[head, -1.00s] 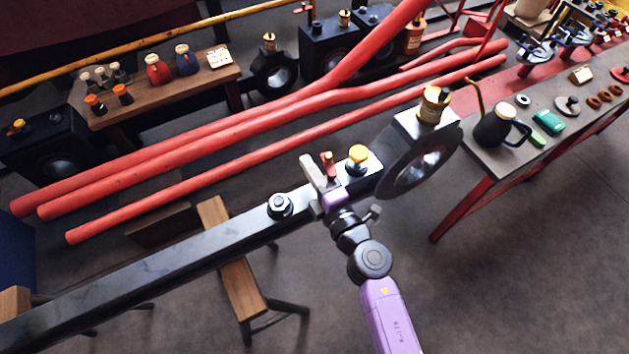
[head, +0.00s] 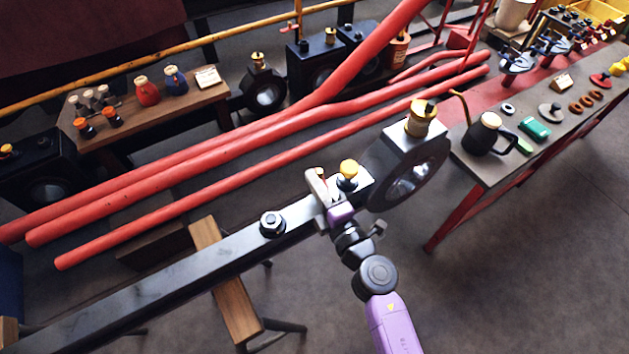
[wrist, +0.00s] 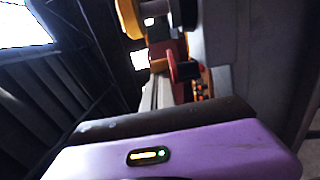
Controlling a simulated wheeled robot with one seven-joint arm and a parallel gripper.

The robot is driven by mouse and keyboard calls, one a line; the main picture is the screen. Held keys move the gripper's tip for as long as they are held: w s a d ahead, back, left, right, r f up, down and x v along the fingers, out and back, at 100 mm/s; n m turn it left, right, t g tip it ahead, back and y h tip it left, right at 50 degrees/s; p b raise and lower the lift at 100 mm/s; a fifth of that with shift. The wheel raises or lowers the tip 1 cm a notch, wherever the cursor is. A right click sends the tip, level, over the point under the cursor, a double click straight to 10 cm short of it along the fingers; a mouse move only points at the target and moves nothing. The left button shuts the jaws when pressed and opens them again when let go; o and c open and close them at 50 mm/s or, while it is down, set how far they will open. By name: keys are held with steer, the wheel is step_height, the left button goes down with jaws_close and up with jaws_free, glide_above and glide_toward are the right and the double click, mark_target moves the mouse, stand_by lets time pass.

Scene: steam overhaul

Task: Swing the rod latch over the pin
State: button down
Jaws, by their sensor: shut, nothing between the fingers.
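The rod (head: 180,267) is a long dark steel bar running up to a large ringed end with a brass cap. A yellow-topped pin (head: 348,170) stands on it near that end; a hex nut (head: 272,222) sits farther down. A red upright piece, likely the latch's handle, is mostly hidden by my gripper in the head view; a red piece (wrist: 172,58) shows in the wrist view below a yellow knob (wrist: 131,18). The latch's exact angle is hidden. My gripper (head: 319,186) is shut and empty, low over the rod, just left of the pin. Contact cannot be told.
Red pipes (head: 190,150) run behind the rod. A wooden stool (head: 235,290) stands below it. A grey-topped workbench (head: 490,168) with an oil can (head: 484,136) and small parts is at right. Open floor lies at lower right.

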steer(key=shift+w+m+t+h+b, duration=0.1)
steer(key=shift+m+t+h+b, duration=0.3)
steer(key=shift+h, duration=0.3)
steer(key=m+h+b, duration=0.1)
steer(key=m+t+h+b, duration=0.1)
steer(key=h+b, duration=0.1)
steer(key=shift+w+f+m+h, duration=0.2)
steer(key=shift+f+m+h, duration=0.1)
steer(key=shift+f, duration=0.1)
steer(key=m+h+b, duration=0.2)
steer(key=h+b, duration=0.1)
steer(key=m+h+b, duration=0.1)
steer(key=h+b, duration=0.1)
steer(key=shift+w+m+t, duration=0.3)
steer(key=shift+w, duration=0.05)
steer(key=m+h+b, duration=0.1)
steer(key=h, duration=0.1)
steer(key=m+h+b, duration=0.1)
steer(key=h, duration=0.1)
steer(key=shift+w+d+r+m+g+b, duration=0.2)
steer(key=shift+d+m+g+b, duration=0.1)
steer(key=shift+g, duration=0.1)
steer(key=shift+d+r+h+p, duration=0.2)
steer(key=shift+d+h+p, duration=0.1)
steer(key=shift+h, duration=0.1)
steer(key=shift+w+d+f, duration=0.1)
steer(key=shift+d, duration=0.15)
